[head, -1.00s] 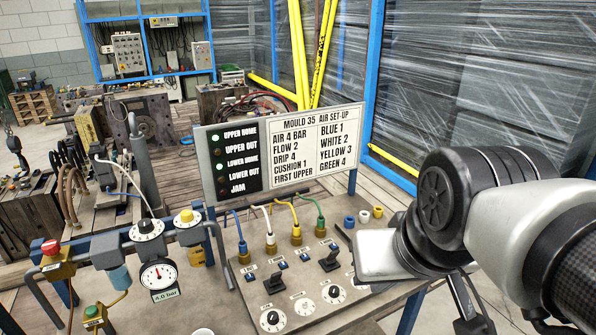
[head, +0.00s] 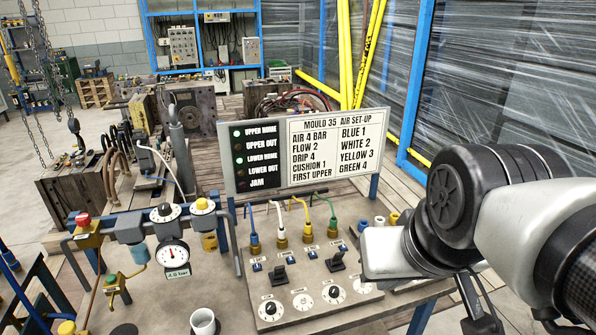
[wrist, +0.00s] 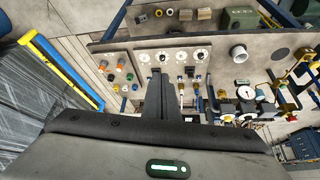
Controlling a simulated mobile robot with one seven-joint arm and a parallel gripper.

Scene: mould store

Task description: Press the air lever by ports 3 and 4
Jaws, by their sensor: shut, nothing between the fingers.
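The air set-up panel (head: 375,294) lies below the sign. Blue, white, yellow (head: 308,236) and green (head: 333,224) hoses run into brass fittings along its back. The black lever by the yellow and green hoses (head: 336,262) stands right of a second black lever (head: 279,272). In the wrist view my gripper (wrist: 158,76) is shut and empty, pointing at the panel. The second lever shows just right of the fingers (wrist: 189,72); the lever by ports 3 and 4 seems hidden behind them. In the head view my arm is at the right, and the fingertips are not clear.
Several dials line the panel's front edge (head: 333,292). The sign (head: 332,150) stands behind it, with upper home and lower home lit green. A gauge (head: 173,255) and regulators stand at the left, with a white cup (head: 204,322) in front. Spare caps (head: 379,221) sit near my arm.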

